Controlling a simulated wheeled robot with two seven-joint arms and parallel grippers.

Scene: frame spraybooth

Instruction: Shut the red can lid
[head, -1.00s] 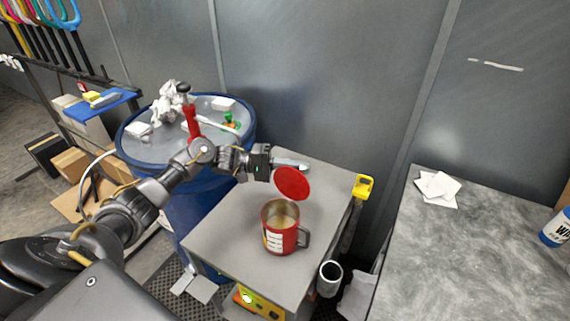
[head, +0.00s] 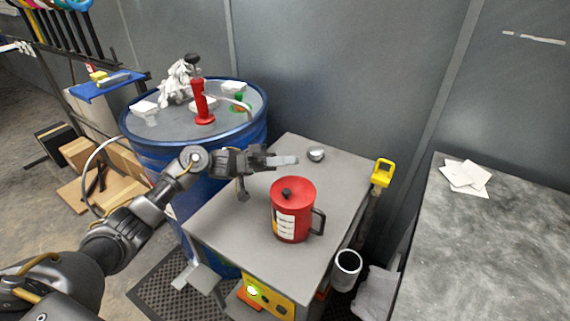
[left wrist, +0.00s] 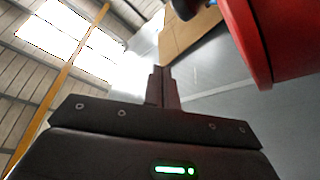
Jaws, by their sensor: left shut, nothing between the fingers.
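The red can (head: 290,222) stands upright on the grey table, with a white label and a dark handle on its right. Its red lid (head: 297,190) with a black knob lies flat over the mouth and looks shut; the inside of the can is hidden. My left gripper (head: 288,160) is shut and empty, just behind and above the lid, and looks apart from it. In the left wrist view the shut fingers (left wrist: 162,88) point up the picture, and part of the red can (left wrist: 275,40) shows at the upper right. My right gripper is in neither view.
The grey table (head: 225,225) has a small silver ball-like thing (head: 316,154) behind the can and a yellow bracket (head: 382,172) at its right edge. A blue drum (head: 180,150) stands close on the left. A grey worktop (head: 450,260) is on the right.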

